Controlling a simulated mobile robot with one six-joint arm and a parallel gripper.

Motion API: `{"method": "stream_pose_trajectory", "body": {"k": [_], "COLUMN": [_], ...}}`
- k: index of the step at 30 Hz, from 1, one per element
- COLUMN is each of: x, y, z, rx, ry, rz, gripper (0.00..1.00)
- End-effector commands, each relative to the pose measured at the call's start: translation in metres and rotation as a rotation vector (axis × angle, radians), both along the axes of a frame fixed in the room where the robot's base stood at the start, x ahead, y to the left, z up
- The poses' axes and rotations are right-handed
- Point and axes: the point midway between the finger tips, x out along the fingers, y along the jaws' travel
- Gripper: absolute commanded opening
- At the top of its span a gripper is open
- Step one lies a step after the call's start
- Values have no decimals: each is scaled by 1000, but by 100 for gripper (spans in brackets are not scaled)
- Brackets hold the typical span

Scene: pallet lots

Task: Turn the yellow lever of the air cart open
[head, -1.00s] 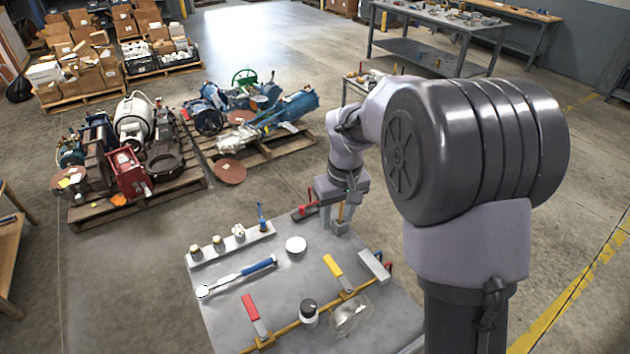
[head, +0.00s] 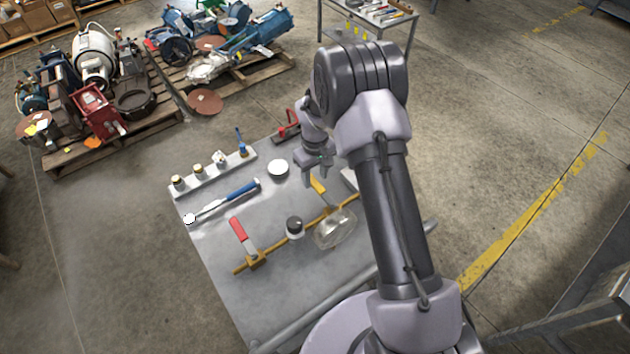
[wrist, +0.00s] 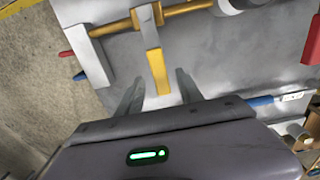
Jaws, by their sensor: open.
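The yellow lever (head: 318,186) sits on a brass pipe (head: 272,246) on the grey cart top (head: 215,280). In the wrist view the yellow lever (wrist: 157,70) points from its valve on the pipe toward my gripper, crosswise to the pipe. My gripper (head: 317,178) is just beyond the lever's free end in the head view. In the wrist view my gripper (wrist: 158,92) is open, with the lever's tip between its two fingers and a gap on each side. A red lever (head: 239,232) sits on the same pipe to the left, also crosswise to it.
A round gauge (head: 295,227) and a clear bowl (head: 335,230) stand by the pipe. A blue-handled wrench (head: 228,202), a white disc (head: 278,168), a fitting rack (head: 212,172) and a red-handled clamp (head: 288,128) lie farther back. Loaded pallets (head: 130,125) stand beyond.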

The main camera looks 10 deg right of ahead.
Motion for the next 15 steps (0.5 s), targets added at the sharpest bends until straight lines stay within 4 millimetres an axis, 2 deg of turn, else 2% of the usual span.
{"method": "stream_pose_trajectory", "body": {"k": [1,4,13,15], "x": [0,0,0,0], "y": [0,0,0,0], "z": [-8,-16,-19,-18], "rx": [0,0,0,0], "ry": [1,0,0,0], "rz": [0,0,0,0], "gripper": [44,44,44,32]}}
